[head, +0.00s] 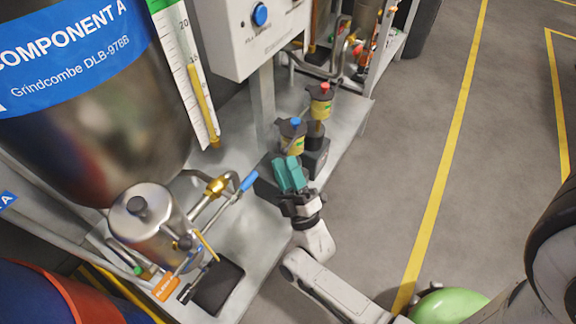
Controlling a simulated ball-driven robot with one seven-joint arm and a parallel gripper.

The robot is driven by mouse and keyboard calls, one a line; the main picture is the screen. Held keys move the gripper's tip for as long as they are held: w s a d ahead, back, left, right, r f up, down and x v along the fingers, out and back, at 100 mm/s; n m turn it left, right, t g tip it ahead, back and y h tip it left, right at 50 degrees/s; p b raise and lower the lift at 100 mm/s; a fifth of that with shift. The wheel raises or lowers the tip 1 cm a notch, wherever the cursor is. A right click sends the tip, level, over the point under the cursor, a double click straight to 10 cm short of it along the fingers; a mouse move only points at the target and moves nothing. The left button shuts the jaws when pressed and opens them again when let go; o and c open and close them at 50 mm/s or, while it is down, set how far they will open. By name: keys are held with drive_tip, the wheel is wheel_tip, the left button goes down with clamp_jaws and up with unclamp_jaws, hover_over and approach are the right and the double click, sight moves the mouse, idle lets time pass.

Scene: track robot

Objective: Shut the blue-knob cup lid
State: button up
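The cup with the blue knob (295,121) stands near the middle of the picture on the grey metal platform, beside a dark block. It has a yellow-green body (297,146) and a dull grey-gold lid (288,130). The view is too small to tell how far the lid is open. My gripper (290,165), with teal fingers, is just below the cup in the picture, close to it. The fingers appear close together, and I cannot tell whether they are apart or touching anything. The lower part of the cup is partly hidden.
A control box (250,35) on a post (263,105) rises to the left. A blue-handled valve (249,181) and a steel pot (150,225) are at lower left. Open floor (400,150) lies right.

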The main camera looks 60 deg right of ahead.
drive_tip(key=a+f+b, duration=0.4)
drive_tip(key=f+b, duration=0.4)
drive_tip(key=f, duration=0.2)
drive_tip(key=shift+w+b, duration=0.4)
drive_tip(key=shift+w, duration=0.05)
idle(0.5)
drive_tip(key=shift+w+a+f, duration=0.1)
idle(0.6)
drive_tip(key=w+a+f+n+g+y, duration=0.1)
drive_tip(key=w+a+f+g+y, duration=0.2)
drive_tip(key=w+y, duration=0.5)
drive_tip(key=s+a+f+m+g+y+p, duration=0.1)
drive_tip(key=s+a+f+m+g+y, duration=0.15)
drive_tip(key=f+g+y, duration=0.35)
drive_tip(key=s+d+m+g+h, duration=0.1)
drive_tip(key=s+d+m+g, duration=0.15)
drive_tip(key=s+g, duration=0.6)
drive_tip(key=s+d+m+g, duration=0.1)
drive_tip(key=s+m+g, duration=0.35)
drive_tip(key=s, duration=0.75)
wheel_tip(320, 180, up, 38)
drive_tip(key=p, duration=3.8)
drive_tip(key=shift+a+p, duration=0.25)
drive_tip(key=shift+p, duration=0.15)
